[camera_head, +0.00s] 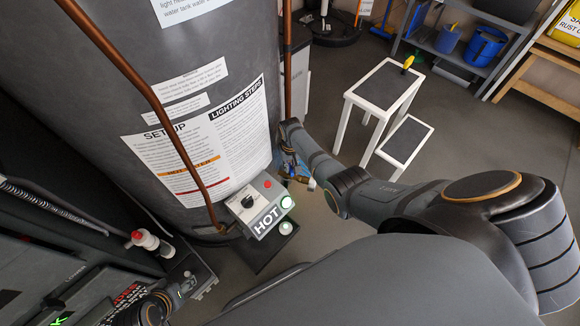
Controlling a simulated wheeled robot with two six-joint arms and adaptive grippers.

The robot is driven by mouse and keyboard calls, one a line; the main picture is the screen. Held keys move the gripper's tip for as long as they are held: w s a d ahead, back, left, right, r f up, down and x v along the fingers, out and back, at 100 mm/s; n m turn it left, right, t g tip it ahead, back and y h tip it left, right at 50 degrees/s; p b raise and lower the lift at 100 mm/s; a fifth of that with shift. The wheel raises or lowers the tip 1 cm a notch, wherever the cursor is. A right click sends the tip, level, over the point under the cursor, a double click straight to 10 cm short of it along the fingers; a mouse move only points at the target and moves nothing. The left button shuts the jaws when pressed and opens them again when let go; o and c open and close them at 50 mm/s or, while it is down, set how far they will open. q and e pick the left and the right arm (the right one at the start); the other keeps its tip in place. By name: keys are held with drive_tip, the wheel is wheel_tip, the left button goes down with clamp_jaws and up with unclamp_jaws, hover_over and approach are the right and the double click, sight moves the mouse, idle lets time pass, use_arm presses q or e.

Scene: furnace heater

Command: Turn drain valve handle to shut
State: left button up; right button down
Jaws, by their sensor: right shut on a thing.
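The grey water heater tank (90,100) fills the left and centre of the head view. Low on its right side is a small brass drain valve (303,179), with my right gripper (288,160) at it. The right gripper is shut at the valve's handle, which is mostly hidden by the fingers. The handle's angle cannot be made out. My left gripper (172,297) is low at the bottom left, away from the valve; its fingers are too dark and small to tell open from shut.
A control box (262,206) marked HOT, with a dial and lit green button, juts from the tank's front. Copper pipes (150,95) run down the tank. A white step stool (383,90) stands at the right. A red-and-white fitting (145,240) is at lower left.

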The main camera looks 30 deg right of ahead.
drive_tip(key=m, duration=0.2)
drive_tip(key=shift+m, duration=0.3)
drive_tip(key=shift+r+m+p, duration=0.1)
drive_tip(key=shift+m+p, duration=0.35)
drive_tip(key=shift+m, duration=1.35)
drive_tip(key=c, duration=1.8)
unclamp_jaws()
drive_tip(key=shift+m, duration=0.3)
drive_tip(key=o, duration=0.6)
